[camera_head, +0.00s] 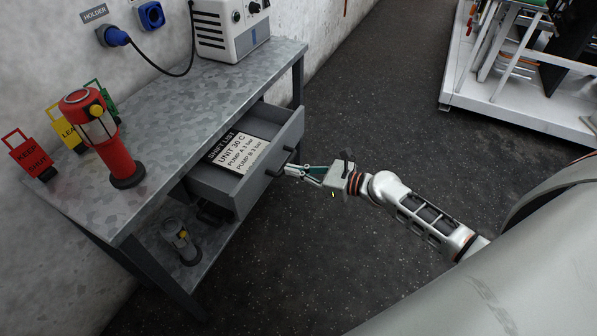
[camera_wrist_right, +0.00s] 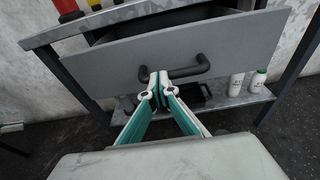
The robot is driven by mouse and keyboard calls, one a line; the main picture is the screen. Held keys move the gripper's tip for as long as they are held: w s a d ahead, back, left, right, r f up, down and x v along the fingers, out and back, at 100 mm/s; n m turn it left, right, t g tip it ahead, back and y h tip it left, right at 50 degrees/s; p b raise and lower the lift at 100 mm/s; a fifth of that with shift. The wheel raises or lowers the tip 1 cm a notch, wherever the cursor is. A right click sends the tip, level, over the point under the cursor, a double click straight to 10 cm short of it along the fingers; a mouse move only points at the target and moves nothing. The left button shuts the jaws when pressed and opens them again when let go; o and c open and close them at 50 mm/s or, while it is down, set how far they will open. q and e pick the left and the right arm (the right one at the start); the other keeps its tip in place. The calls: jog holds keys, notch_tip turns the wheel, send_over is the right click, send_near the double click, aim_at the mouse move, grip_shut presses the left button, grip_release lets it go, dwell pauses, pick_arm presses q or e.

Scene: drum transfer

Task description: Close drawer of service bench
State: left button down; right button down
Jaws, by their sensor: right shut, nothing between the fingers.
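The service bench (camera_head: 195,95) has a grey metal top and stands against the wall. Its drawer (camera_head: 238,194) is pulled out, and a shift list card (camera_head: 236,153) lies inside it. In the right wrist view the drawer front (camera_wrist_right: 190,50) fills the upper middle, with a dark bar handle (camera_wrist_right: 203,66) on it. My right gripper (camera_head: 286,171) is shut and empty, its fingertips at the drawer handle (camera_head: 274,170). In the right wrist view the fingertips (camera_wrist_right: 159,80) overlap the handle's left part; I cannot tell whether they touch it. My left gripper is not in view.
A red lantern (camera_head: 103,138), several tags and a white unit (camera_head: 230,30) stand on the bench top. A lamp (camera_head: 182,244) lies on the lower shelf, and white bottles (camera_wrist_right: 247,82) stand there too. A white cart (camera_head: 520,95) is at the back right. The dark floor between is clear.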

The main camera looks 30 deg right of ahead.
aim_at(250, 161)
jog(key=r+x, duration=0.1)
jog(key=x, duration=0.8)
jog(key=r+b+x, duration=0.1)
jog(key=x, duration=0.4)
jog(key=shift+w+a+r, duration=0.2)
jog(key=shift+r, duration=0.1)
jog(key=shift+w+a, duration=0.25)
jog(key=shift+w, duration=0.15)
jog(key=shift+r, duration=0.25)
